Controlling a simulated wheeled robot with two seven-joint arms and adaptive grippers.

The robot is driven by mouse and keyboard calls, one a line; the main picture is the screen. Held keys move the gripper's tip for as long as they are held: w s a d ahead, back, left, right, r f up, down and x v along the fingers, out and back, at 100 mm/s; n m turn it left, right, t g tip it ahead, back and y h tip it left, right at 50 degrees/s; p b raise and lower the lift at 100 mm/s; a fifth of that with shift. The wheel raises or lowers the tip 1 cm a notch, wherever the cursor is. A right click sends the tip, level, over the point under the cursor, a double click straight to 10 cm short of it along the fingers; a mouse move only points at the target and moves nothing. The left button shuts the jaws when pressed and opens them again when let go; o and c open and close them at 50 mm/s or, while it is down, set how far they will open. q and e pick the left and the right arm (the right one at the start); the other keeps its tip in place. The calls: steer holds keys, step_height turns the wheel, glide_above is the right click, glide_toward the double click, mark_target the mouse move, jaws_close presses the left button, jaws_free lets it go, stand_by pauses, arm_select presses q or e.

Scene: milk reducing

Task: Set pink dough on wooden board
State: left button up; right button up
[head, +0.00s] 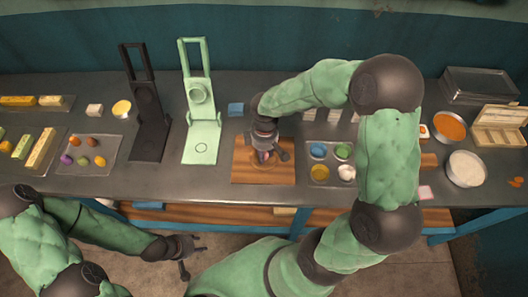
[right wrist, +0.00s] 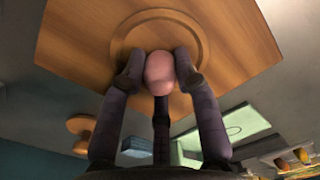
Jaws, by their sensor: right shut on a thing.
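The wooden board (head: 240,172) lies on the counter near its front edge, in the middle of the head view. The pink dough (right wrist: 160,74) is a small ball between the fingers of my right gripper (right wrist: 160,72), over the round ring (right wrist: 196,22) on the board. In the head view my right gripper (head: 267,156) points down over the board, and the dough (head: 267,155) is mostly hidden by it. I cannot tell whether the dough touches the board. My left gripper (head: 186,258) is below the counter's front edge, with its fingers apart and nothing seen between them.
A tray of coloured dough balls (head: 320,173) sits right of the board. A green press (head: 200,120) and a black press (head: 148,115) stand to its left. Another tray (head: 92,142) holds several coloured pieces. Bowls (head: 466,169) and a wooden box (head: 498,125) are far right.

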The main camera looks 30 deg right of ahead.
steer(key=shift+f, duration=0.2)
stand_by(0.7)
steer(key=o, duration=1)
steer(key=shift+o, duration=0.4)
steer(key=o, duration=0.4)
steer(key=shift+r, duration=0.1)
steer(key=shift+r+p, duration=2.85)
steer(key=shift+r, duration=0.6)
steer(key=shift+r, duration=0.1)
